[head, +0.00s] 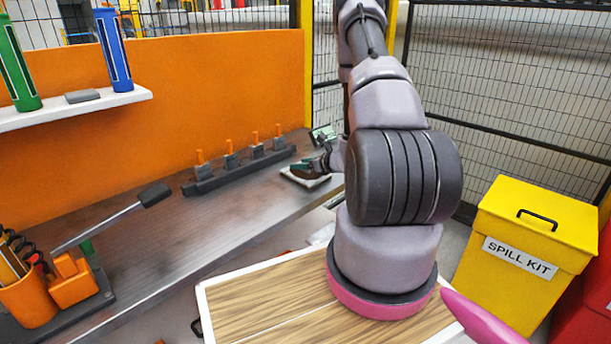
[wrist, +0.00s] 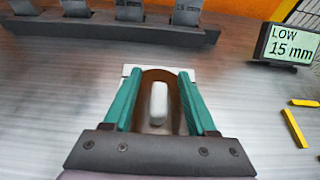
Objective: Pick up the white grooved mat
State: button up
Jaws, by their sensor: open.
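The white grooved mat (head: 306,182) lies on the grey workbench, mostly hidden by my gripper and arm in the head view. In the wrist view only pale corners of the mat (wrist: 128,70) show, at my fingertips. A dark brown rounded thing with a white oblong on it (wrist: 158,103) shows between the fingers; I cannot tell whether it is part of the mat or rests on it. My gripper (wrist: 159,76) is open, its teal fingers apart on either side of it. In the head view my gripper (head: 312,164) is low over the mat. Contact cannot be made out.
A dark rack with grey blocks (head: 238,168) stands behind, along the orange wall. A small display reading "LOW 15 mm" (wrist: 290,45) stands to the right, with yellow strips (wrist: 294,128) nearer. A yellow spill kit bin (head: 528,240) is at right.

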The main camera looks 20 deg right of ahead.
grip_shut()
